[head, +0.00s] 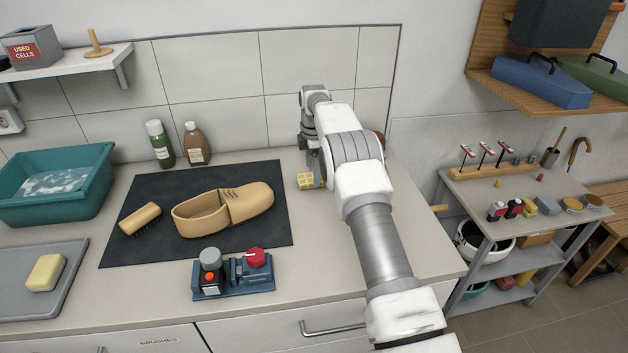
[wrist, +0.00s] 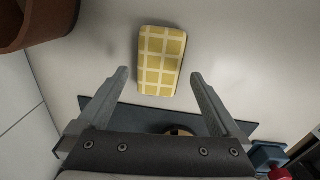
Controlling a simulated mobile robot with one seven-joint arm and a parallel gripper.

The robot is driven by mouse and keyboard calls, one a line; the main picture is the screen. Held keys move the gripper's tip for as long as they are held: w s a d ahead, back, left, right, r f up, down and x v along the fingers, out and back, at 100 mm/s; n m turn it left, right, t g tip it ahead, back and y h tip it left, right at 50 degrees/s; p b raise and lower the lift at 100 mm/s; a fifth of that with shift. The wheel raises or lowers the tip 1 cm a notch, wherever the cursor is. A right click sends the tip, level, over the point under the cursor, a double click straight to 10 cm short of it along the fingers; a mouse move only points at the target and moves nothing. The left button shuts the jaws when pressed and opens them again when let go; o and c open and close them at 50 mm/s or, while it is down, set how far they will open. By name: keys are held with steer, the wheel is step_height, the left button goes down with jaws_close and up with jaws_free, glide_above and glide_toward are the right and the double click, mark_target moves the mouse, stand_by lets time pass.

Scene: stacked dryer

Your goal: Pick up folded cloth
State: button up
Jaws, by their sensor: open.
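The folded cloth (wrist: 161,62) is a small yellow rectangle with a pale check pattern, lying flat on the counter. In the head view the cloth (head: 305,181) shows just right of the dark mat, partly hidden by my gripper. My gripper (wrist: 160,80) is open, pointing down at the counter. In the wrist view its two fingers lie to either side of the cloth's near end, with gaps on both sides. Nothing is between the fingertips but the cloth's near end in line of sight; I cannot tell the height gap.
A dark mat (head: 140,185) holds a tan shoe (head: 225,208) and a brush (head: 140,219). A blue device with a red knob (head: 234,274) stands in front. A brown round pot (wrist: 45,18) stands near the cloth. Bottles (head: 160,145) stand behind the mat.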

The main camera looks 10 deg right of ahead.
steer(key=shift+w+f, duration=0.15)
steer(key=shift+f, duration=1.3)
steer(key=shift+c, duration=0.3)
steer(key=c, duration=1.2)
steer(key=shift+c, duration=0.2)
step_height(320, 180, up, 4)
steer(key=shift+r, duration=0.2)
steer(key=shift+s+d+r, duration=0.1)
steer(key=shift+s+d, duration=0.1)
steer(key=shift+s, duration=0.1)
steer(key=s+d+r+b, duration=0.2)
steer(key=s+d+r, duration=0.2)
steer(key=s, duration=0.6)
step_height(320, 180, up, 2)
steer(key=shift+d+r, duration=0.25)
steer(key=shift+d, duration=0.15)
